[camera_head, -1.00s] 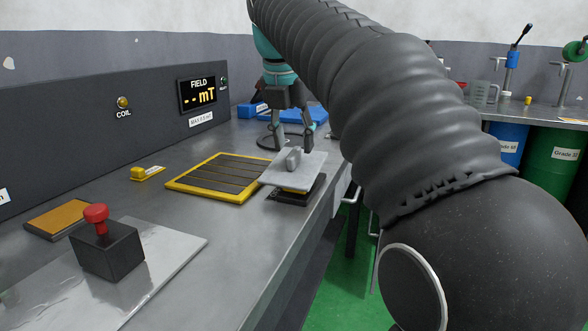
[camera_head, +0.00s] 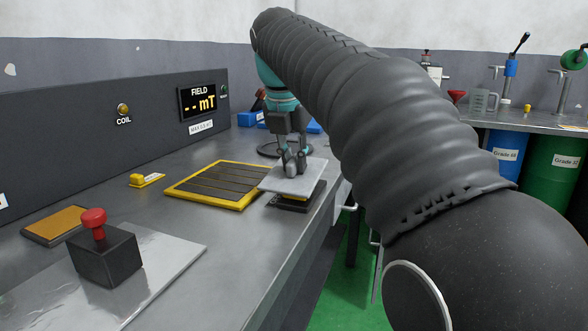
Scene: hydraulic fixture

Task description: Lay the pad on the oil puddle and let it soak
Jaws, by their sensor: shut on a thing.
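A flat light-grey pad (camera_head: 277,181) with a small upright grip on top lies over a low black base with a little yellow showing, near the bench's front edge. My gripper (camera_head: 292,167) points down over the pad, with its fingers closed on the grip. The pad still looks level and close to the base; I cannot tell whether it touches it. I cannot make out an oil puddle in this view; my arm covers much of the right side.
A yellow-framed dark slatted plate (camera_head: 217,184) lies left of the pad. A small yellow block (camera_head: 146,180), an orange-topped tile (camera_head: 57,224) and a black box with a red knob (camera_head: 105,256) stand further left. Barrels (camera_head: 553,164) stand under the right-hand bench.

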